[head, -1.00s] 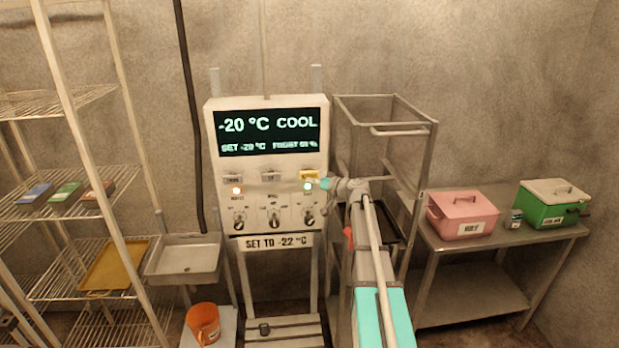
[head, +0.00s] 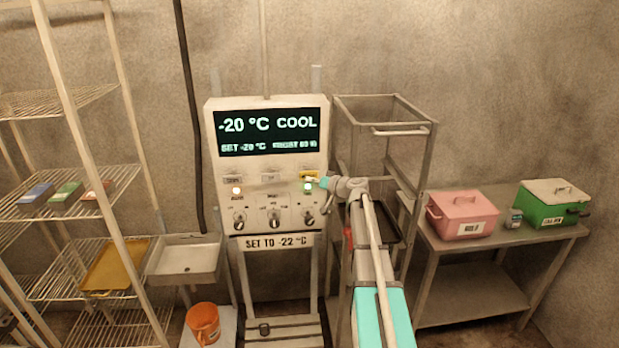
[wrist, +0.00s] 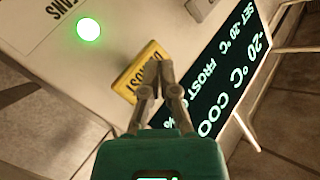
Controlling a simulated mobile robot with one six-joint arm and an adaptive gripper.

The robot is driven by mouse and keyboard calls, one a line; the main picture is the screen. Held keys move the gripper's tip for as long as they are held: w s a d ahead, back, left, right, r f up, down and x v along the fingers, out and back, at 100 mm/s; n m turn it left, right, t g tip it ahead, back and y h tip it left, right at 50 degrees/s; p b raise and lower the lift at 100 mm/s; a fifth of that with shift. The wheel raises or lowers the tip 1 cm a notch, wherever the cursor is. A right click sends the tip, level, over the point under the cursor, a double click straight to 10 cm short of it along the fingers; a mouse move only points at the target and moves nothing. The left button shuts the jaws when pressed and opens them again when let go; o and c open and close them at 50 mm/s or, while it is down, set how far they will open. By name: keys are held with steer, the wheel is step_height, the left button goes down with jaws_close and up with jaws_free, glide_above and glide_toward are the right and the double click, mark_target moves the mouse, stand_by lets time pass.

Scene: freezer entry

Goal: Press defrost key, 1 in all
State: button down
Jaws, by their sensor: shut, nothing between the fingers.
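The white control panel (head: 223,200) stands in the middle of the head view, with a dark display (head: 270,132) reading "-20 °C COOL". The yellow defrost key (head: 309,174) is at the panel's right, above a lit green lamp (head: 308,187). My gripper (head: 323,182) is shut and empty, close to the key's right side. In the wrist view the yellow key (wrist: 133,76) lies just beyond my shut fingertips (wrist: 162,78), which overlap its edge and part of its lettering. I cannot tell whether they touch it. The green lamp (wrist: 88,30) glows there too.
A wire rack (head: 70,190) stands left. A metal frame cart (head: 428,160) and a table (head: 480,243) with pink (head: 463,212) and green (head: 550,207) boxes stand right.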

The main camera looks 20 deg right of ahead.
steer(key=shift+w+d, duration=0.3)
steer(key=shift+w, duration=0.65)
stand_by(1.8)
steer(key=shift+s, duration=0.2)
steer(key=shift+s+a, duration=0.3)
steer(key=shift+s, duration=0.4)
steer(key=shift+s, duration=0.15)
steer(key=shift+s+a, duration=0.25)
steer(key=shift+s, duration=0.5)
steer(key=shift+s+a, duration=0.3)
steer(key=shift+s, duration=0.45)
steer(key=shift+s+a, duration=0.25)
steer(key=shift+s, duration=0.5)
